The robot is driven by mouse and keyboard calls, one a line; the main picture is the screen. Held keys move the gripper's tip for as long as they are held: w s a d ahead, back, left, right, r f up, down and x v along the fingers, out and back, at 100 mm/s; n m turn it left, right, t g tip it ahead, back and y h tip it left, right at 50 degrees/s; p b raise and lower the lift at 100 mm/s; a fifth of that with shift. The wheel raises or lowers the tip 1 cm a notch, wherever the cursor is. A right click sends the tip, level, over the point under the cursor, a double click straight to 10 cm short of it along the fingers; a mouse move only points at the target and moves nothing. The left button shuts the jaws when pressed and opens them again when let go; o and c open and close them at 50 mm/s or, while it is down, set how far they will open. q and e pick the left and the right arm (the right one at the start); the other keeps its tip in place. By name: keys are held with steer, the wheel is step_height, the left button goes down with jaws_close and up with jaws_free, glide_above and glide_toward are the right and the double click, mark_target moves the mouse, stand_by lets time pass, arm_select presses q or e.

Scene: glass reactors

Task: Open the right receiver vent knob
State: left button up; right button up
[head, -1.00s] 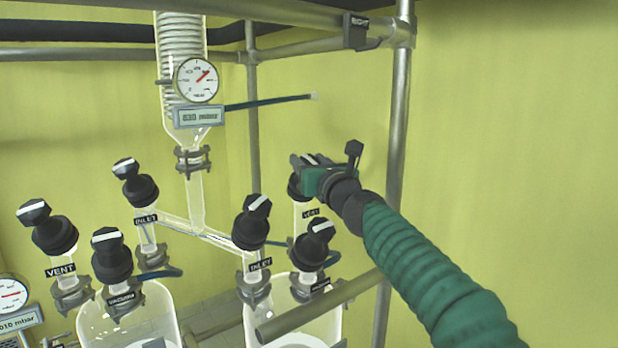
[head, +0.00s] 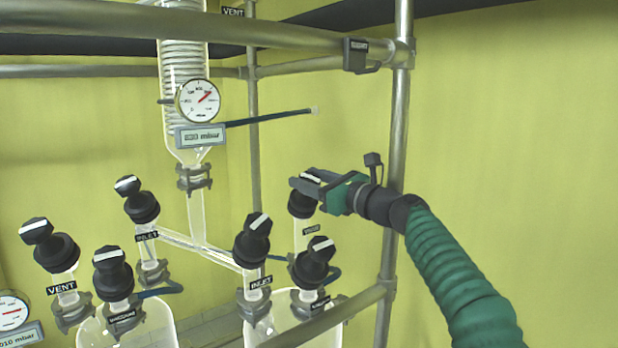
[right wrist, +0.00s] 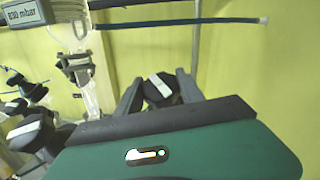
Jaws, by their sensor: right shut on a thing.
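The right receiver vent knob (head: 301,204) is black with a white bar on its cap. It tops a glass neck with a small "VENT" label (head: 311,230), on the right vessel's far side. My right gripper (head: 309,182) is shut on this knob, its green body to the right. In the right wrist view, the knob's cap (right wrist: 160,88) with its tilted white bar sits between the two grey fingers (right wrist: 160,94). The fingers hide part of the cap in the head view. My left gripper is not in view.
The right vessel's inlet knob (head: 252,238) and another black knob (head: 312,262) stand close by. A metal post (head: 397,150) rises behind my right arm, and a rail (head: 330,320) crosses below. A gauge (head: 198,101) hangs on the glass column at left.

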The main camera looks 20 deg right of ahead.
mark_target(310, 175)
stand_by(0.3)
steer(key=o, duration=1.4)
steer(key=shift+w+f, duration=0.1)
steer(key=shift+w, duration=0.05)
step_height(310, 175, up, 3)
steer(key=shift+r+p, duration=0.15)
steer(key=shift+p, duration=1.1)
steer(key=shift+r, duration=0.1)
steer(key=s+a+r+b, duration=0.1)
steer(key=s+a+b, duration=0.3)
steer(key=s+b, duration=0.4)
steer(key=s, duration=0.7)
steer(key=shift+s+a+r, duration=0.15)
steer(key=shift+a+r, duration=0.05)
